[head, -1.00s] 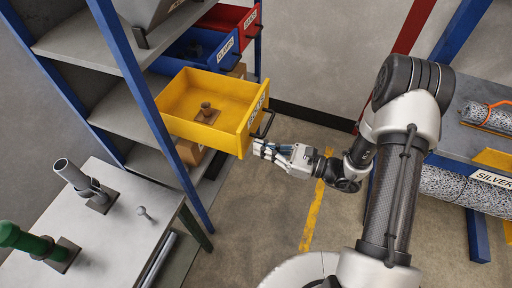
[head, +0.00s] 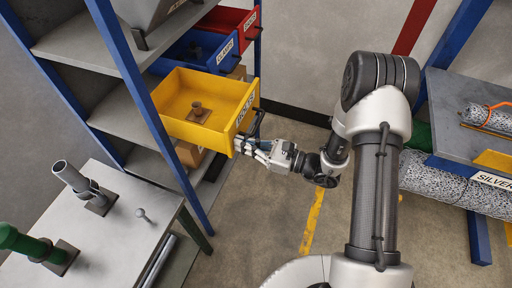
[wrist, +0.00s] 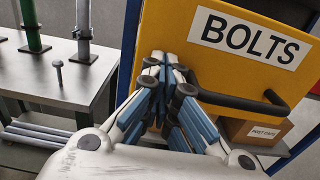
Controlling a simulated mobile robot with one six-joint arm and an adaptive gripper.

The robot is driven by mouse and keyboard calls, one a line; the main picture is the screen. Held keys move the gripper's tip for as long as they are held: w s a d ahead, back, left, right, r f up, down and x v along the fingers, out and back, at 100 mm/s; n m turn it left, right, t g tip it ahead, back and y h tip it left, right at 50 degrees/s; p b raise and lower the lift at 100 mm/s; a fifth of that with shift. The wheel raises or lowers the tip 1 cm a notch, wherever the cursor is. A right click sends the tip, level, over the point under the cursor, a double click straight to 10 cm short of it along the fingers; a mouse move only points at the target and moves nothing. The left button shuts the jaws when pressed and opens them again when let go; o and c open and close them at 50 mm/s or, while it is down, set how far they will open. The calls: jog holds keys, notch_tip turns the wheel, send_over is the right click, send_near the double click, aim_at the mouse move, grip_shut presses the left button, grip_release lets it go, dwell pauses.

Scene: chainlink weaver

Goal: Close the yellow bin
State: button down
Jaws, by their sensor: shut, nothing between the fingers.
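The yellow bin (head: 177,128) is a drawer in the shelf, pulled part way out, with a brown bolt-like part (head: 198,112) lying in it. Its front (wrist: 222,62) carries a white BOLTS label (wrist: 251,35) and a dark bar handle (wrist: 245,103). Exact contact is hard to tell.
A blue bin (head: 200,52) and a red bin (head: 228,20) sit behind in the shelf, and the blue one is partly out. A brown box (wrist: 255,131) is below the yellow bin. A grey table (head: 108,235) with upright tubes stands at left. Floor at centre is clear.

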jog(key=b+x, duration=0.1)
jog(key=x, duration=1.6)
jog(key=shift+a+f+b, duration=0.1)
jog(key=shift+a+b, duration=0.05)
jog(key=shift+b, duration=0.25)
jog(key=shift+x, duration=0.75)
jog(key=shift+w, duration=0.1)
